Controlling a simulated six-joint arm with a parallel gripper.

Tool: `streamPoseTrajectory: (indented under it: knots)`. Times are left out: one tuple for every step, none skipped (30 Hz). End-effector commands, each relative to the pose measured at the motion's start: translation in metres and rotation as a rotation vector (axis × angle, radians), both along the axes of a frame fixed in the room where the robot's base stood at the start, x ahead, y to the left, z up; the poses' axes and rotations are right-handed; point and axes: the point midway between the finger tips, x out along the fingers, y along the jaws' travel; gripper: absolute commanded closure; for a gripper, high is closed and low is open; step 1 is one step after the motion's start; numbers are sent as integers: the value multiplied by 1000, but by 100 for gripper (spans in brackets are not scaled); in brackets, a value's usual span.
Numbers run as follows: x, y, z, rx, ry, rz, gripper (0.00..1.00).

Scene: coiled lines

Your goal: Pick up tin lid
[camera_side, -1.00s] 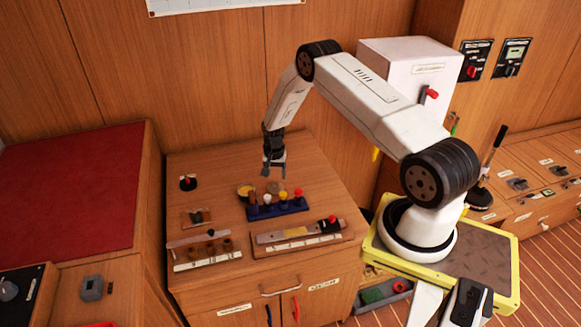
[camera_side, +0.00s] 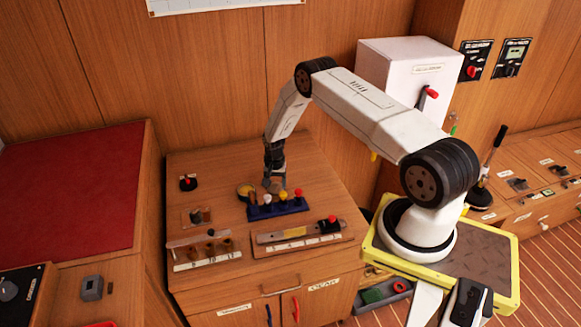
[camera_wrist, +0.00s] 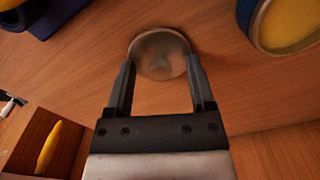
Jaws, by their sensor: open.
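The tin lid (camera_wrist: 161,45) is a round, dull metal disc lying on the wooden top. In the wrist view my gripper (camera_wrist: 160,68) is open, with one fingertip at each side of the lid's near part. I cannot tell whether the fingers touch it. In the side view my gripper (camera_side: 274,178) points down, low over the bench top, and partly covers the lid (camera_side: 268,185). A round tin with yellow contents (camera_wrist: 288,22) stands to the right in the wrist view; the tin (camera_side: 244,191) is just left of the gripper in the side view.
A blue rack (camera_side: 279,210) with several coloured pegs stands close in front of the gripper. Slotted wooden boards (camera_side: 203,250) lie nearer the front edge. A small black knob (camera_side: 188,182) with a red top is at the left. The back right of the top is clear.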

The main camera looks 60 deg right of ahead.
Motion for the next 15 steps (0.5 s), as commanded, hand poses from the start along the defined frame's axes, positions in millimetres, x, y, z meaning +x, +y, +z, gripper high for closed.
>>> streamPoseTrajectory:
  knots:
    - [0, 0, 0, 0, 0, 0, 33]
    - [0, 0, 0, 0, 0, 0, 43]
    - [0, 0, 0, 0, 0, 0, 55]
    - [0, 0, 0, 0, 0, 0, 65]
    - [0, 0, 0, 0, 0, 0, 74]
    - [0, 0, 0, 0, 0, 0, 87]
    - [0, 0, 0, 0, 0, 0, 97]
    - [0, 0, 0, 0, 0, 0, 100]
    - [0, 0, 0, 0, 0, 0, 100]
    - [0, 0, 0, 0, 0, 0, 100]
    - [0, 0, 0, 0, 0, 0, 100]
    - [0, 0, 0, 0, 0, 0, 100]
    - [0, 0, 0, 0, 0, 0, 100]
    - [0, 0, 0, 0, 0, 0, 100]
    - [0, 0, 0, 0, 0, 0, 100]
